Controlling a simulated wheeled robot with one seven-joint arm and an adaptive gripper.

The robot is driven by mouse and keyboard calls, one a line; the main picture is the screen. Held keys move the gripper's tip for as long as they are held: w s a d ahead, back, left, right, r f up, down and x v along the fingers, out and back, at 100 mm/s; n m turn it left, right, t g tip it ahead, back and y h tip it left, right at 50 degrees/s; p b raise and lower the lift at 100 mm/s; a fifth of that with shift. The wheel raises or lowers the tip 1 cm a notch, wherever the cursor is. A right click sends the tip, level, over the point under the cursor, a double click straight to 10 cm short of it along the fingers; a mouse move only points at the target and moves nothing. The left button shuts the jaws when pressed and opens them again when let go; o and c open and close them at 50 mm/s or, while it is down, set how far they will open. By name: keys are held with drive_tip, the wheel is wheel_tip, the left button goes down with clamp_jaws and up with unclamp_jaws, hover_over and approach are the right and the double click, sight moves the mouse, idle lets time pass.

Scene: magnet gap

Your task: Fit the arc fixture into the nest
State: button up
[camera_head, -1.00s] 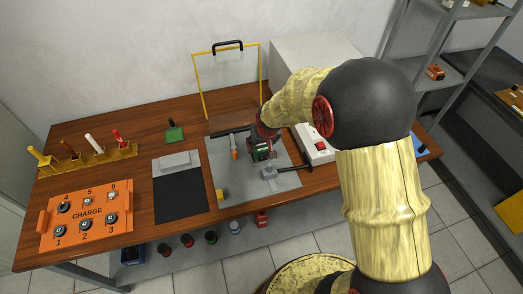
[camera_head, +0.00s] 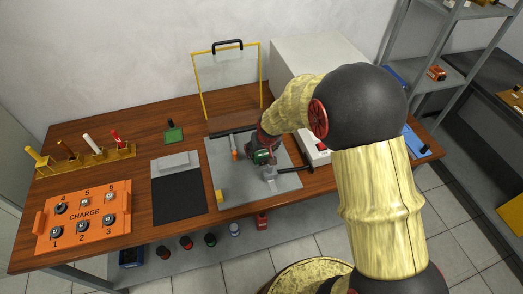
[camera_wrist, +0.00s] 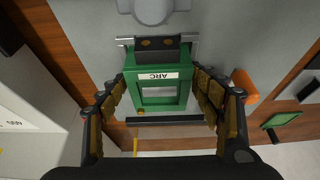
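The arc fixture (camera_wrist: 130,88) is a green frame with a white ARC label and a dark end block carrying two bronze spots. My gripper (camera_wrist: 160,85) has its fingers on both sides of the frame and appears shut on it. In the head view the green fixture (camera_head: 262,156) shows below my gripper (camera_head: 266,145), over the grey mat. A silver bracket (camera_wrist: 122,41) lies at the fixture's dark end, with a grey rounded part (camera_wrist: 152,10) beyond it. I cannot tell for sure which part is the nest, or whether the fixture touches the bracket.
On the wooden table (camera_head: 135,185) are an orange CHARGE box (camera_head: 85,232), a dark pad (camera_head: 180,203), a rack of tools (camera_head: 95,160) and a yellow-framed clear panel (camera_head: 228,80). A grey clamp-like block (camera_head: 270,174) and an orange piece (camera_head: 234,154) are close to my gripper.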

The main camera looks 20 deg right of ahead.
drive_tip(key=shift+o, duration=0.6)
drive_tip(key=shift+s+f, duration=0.1)
drive_tip(key=shift+s, duration=0.05)
drive_tip(key=shift+r, duration=0.2)
drive_tip(key=s+f+p+v, duration=0.1)
drive_tip(key=p+v, duration=0.1)
drive_tip(key=v, duration=1.3)
drive_tip(key=s+p+v, duration=0.2)
drive_tip(key=v, duration=1.2)
drive_tip(key=s+r, duration=0.3)
drive_tip(key=s, duration=0.4)
drive_tip(key=s+r+t, duration=0.1)
drive_tip(key=s+r, duration=0.2)
drive_tip(key=s, duration=0.5)
drive_tip(key=shift+s, duration=0.35)
drive_tip(key=shift+r, duration=0.1)
drive_tip(key=shift+c, duration=0.3)
